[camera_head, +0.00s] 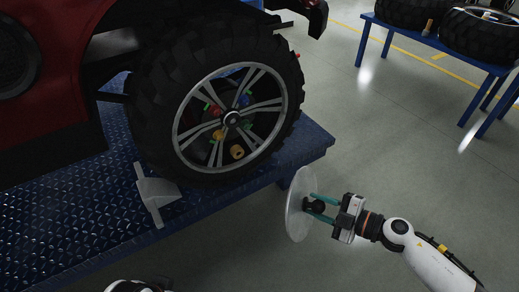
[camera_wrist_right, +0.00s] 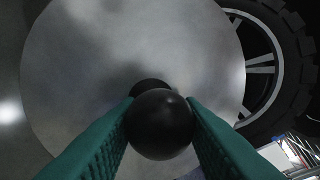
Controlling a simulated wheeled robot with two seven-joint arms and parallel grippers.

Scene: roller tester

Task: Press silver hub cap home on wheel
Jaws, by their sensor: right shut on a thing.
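The silver hub cap (camera_head: 298,204) is a pale round disc with a black ball knob, seen nearly edge-on in the head view. My right gripper (camera_head: 315,206) is shut on the knob (camera_wrist_right: 160,124), with a green finger on each side. In the right wrist view the hub cap's face (camera_wrist_right: 130,50) fills most of the picture. The wheel (camera_head: 232,118) has silver spokes, a dark centre hub and a black tyre. The cap is apart from the wheel, to its lower right in the head view. The wheel's rim also shows behind the cap's edge (camera_wrist_right: 262,62). My left gripper is not in view.
The wheel is on a red vehicle (camera_head: 62,60) above a blue tread-plate platform (camera_head: 70,215). A grey wedge (camera_head: 157,192) sits by the tyre. Coloured pieces show between the spokes. A blue table (camera_head: 440,46) with tyres stands at upper right. Open floor lies between.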

